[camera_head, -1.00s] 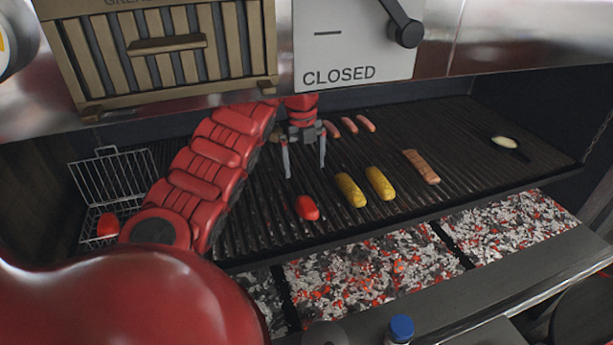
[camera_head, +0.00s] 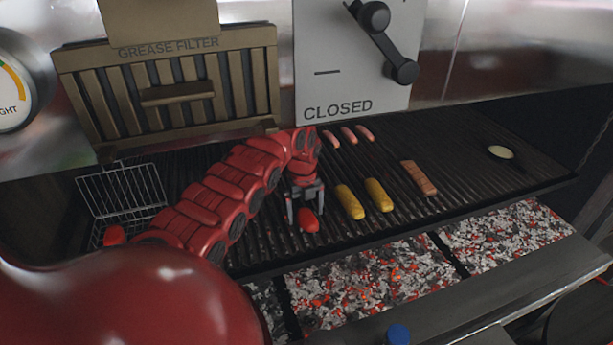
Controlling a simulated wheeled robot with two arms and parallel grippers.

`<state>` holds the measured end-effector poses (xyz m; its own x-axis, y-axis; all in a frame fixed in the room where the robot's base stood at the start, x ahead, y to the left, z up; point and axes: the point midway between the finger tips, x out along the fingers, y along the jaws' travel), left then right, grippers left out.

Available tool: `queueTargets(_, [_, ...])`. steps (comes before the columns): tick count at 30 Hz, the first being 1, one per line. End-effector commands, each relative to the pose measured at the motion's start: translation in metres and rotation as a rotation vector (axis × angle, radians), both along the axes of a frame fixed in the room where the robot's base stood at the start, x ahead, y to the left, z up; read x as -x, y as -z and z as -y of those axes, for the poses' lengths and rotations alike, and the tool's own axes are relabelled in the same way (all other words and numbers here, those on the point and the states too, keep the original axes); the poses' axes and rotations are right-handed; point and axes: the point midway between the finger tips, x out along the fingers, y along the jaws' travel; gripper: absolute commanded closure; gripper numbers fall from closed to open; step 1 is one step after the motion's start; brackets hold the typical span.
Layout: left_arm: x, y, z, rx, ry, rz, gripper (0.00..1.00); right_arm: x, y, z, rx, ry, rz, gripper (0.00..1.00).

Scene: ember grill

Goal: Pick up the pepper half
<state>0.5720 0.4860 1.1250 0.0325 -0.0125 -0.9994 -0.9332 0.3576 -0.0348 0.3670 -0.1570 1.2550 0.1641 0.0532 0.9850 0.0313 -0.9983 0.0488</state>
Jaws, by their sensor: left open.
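A red pepper half (camera_head: 308,221) lies on the dark grill grate, left of two yellow corn pieces. My left gripper (camera_head: 306,215) is open and low over the grate, with one finger on each side of the pepper half. Whether the fingers touch it cannot be told. Another red piece (camera_head: 114,236), perhaps also a pepper half, is in the wire basket (camera_head: 122,190) at the left, partly hidden by my arm. My right gripper is not in view.
Two yellow corn pieces (camera_head: 350,202) lie just right of the pepper half. A sausage-like brown piece (camera_head: 419,178), several pink sausages (camera_head: 348,135) and a small pale round item (camera_head: 500,152) lie farther off. Glowing coals (camera_head: 370,280) are in front of the grate (camera_head: 460,190).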

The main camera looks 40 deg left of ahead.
Motion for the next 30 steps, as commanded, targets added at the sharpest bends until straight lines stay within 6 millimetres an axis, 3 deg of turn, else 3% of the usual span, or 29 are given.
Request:
queueTargets(11, [-0.001,0.012,0.0,0.0,0.0,0.002,0.0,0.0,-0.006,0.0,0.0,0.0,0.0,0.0])
queueTargets(25, [-0.001,0.012,0.0,0.0,-0.001,0.002,0.83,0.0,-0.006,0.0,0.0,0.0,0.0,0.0])
queueTargets(26, [-0.001,0.012,0.0,0.001,-0.001,0.002,0.87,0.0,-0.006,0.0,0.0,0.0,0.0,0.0])
queueTargets(30, [-0.001,0.012,0.0,0.001,-0.001,0.002,0.88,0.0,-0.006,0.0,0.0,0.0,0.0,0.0])
